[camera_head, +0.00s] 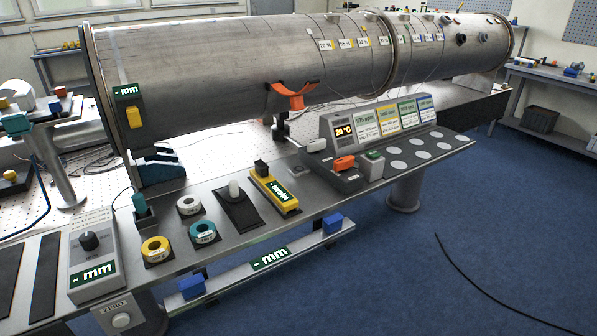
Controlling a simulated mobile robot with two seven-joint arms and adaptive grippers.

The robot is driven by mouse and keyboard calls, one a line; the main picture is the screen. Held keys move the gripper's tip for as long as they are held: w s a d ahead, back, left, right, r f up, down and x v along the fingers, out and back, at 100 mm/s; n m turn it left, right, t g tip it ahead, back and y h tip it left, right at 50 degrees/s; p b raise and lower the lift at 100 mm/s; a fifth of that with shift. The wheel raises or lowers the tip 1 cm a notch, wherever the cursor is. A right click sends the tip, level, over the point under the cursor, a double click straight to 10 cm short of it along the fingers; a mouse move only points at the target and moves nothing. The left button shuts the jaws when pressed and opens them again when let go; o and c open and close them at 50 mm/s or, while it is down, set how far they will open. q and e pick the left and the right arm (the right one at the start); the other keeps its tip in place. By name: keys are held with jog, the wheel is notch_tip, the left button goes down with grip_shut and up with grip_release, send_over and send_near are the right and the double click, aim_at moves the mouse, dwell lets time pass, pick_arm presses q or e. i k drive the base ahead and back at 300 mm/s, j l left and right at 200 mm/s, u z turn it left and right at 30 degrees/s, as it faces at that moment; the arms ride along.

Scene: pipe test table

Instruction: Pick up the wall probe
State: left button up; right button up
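No gripper of mine shows in the view. I cannot tell for certain which tool is the wall probe. A small teal-topped tool (140,205) stands upright at the left of the grey bench, beside a grey meter box (92,255) with a dark knob and a green "- mm" display. Nothing visible holds any of these.
A large metal pipe (240,65) runs behind the bench (205,258). White, teal (203,232) and yellow rings (155,249) lie at the front. A grey console (375,125) stands right. A bar (240,270) with blue end blocks lies along the front. Blue floor (470,230) is mostly clear.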

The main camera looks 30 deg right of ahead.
aim_at(138, 200)
jog(key=i+z, duration=0.15)
jog(key=z, duration=0.2)
jog(key=i+z, duration=0.15)
jog(key=z, duration=0.2)
jog(key=i+z, duration=0.15)
jog(key=z, duration=0.2)
